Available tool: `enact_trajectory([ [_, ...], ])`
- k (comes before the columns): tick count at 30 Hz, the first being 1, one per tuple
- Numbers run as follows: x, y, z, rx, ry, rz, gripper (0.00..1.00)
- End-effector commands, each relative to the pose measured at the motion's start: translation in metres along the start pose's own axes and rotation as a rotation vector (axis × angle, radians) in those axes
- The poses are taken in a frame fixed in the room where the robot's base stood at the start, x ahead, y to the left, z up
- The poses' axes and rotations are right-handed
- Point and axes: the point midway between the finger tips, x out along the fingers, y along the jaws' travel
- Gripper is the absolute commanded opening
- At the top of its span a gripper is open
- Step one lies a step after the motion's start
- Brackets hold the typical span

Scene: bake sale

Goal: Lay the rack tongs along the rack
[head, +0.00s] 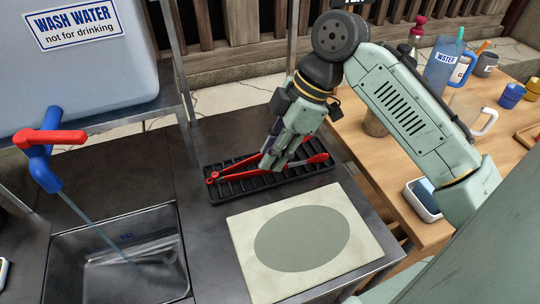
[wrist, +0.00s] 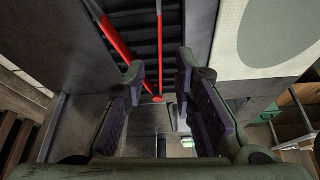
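The red rack tongs (head: 237,176) lie on the black slatted rack (head: 217,196), roughly along its length, with the two arms spread apart. The red tongs (wrist: 159,45) and the rack (wrist: 131,40) show beyond the pads. I cannot tell whether a finger touches the tongs.
A pale board with a grey oval (head: 245,230) lies in front of the rack. A sink (head: 100,285) with running water and a blue-and-red tap (head: 42,160) is at left. A wooden table (head: 380,155) with jugs and cups stands at right. A wash-water tank (head: 75,85) is at back left.

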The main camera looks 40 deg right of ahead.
Motion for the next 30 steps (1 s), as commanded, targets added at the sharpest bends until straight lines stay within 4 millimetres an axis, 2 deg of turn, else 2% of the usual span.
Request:
enact_trajectory([
  [9, -0.071, 0.001, 0.001, -0.001, 0.005, 0.001, 0.25],
  [13, -0.093, 0.0, 0.001, 0.002, 0.001, 0.0, 0.25],
  [18, -0.105, 0.0, 0.001, 0.0, 0.002, -0.001, 0.25],
  [30, -0.107, 0.0, 0.001, -0.002, 0.004, -0.001, 0.25],
])
